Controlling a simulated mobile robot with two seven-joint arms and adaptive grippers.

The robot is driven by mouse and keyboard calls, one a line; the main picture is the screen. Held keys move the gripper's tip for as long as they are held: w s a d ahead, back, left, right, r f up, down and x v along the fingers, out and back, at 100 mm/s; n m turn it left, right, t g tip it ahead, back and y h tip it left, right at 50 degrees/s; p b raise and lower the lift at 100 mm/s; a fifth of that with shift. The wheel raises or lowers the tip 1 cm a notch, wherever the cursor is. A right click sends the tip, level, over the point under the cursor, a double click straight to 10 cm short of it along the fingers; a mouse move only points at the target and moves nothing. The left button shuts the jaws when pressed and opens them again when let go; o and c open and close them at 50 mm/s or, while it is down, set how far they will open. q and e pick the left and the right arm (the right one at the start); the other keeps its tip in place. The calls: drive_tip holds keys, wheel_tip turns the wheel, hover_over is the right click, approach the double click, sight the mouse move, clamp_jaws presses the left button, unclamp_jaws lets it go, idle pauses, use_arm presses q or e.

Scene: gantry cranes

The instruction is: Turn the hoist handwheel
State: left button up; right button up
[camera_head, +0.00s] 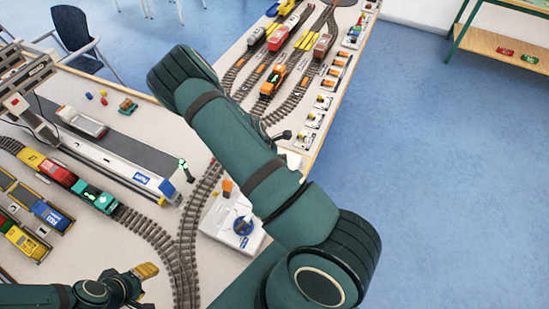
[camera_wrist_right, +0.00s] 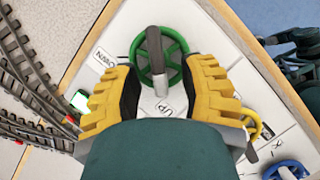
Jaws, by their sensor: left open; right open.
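A green handwheel (camera_wrist_right: 140,62) with a grey upright grip (camera_wrist_right: 156,58) sits on a white panel (camera_wrist_right: 120,35) in the right wrist view. The labels DOWN and UP are printed beside it. My right gripper (camera_wrist_right: 160,88) is open, its yellow fingers to either side of the wheel's near part. I cannot tell whether they touch it. In the head view my right arm covers the green wheel and my right gripper. My left gripper (camera_head: 146,271) is open and empty at the lower left, over the table and away from the panel.
A yellow wheel (camera_wrist_right: 254,124) and a blue wheel (camera_wrist_right: 290,168) are on the same panel; the blue one also shows in the head view (camera_head: 243,226). Curved rails (camera_head: 186,235) run left of the panel. A gantry crane and wagons (camera_head: 60,173) stand further left. Open floor lies right.

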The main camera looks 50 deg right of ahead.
drive_tip(key=shift+c, duration=0.4)
clamp_jaws()
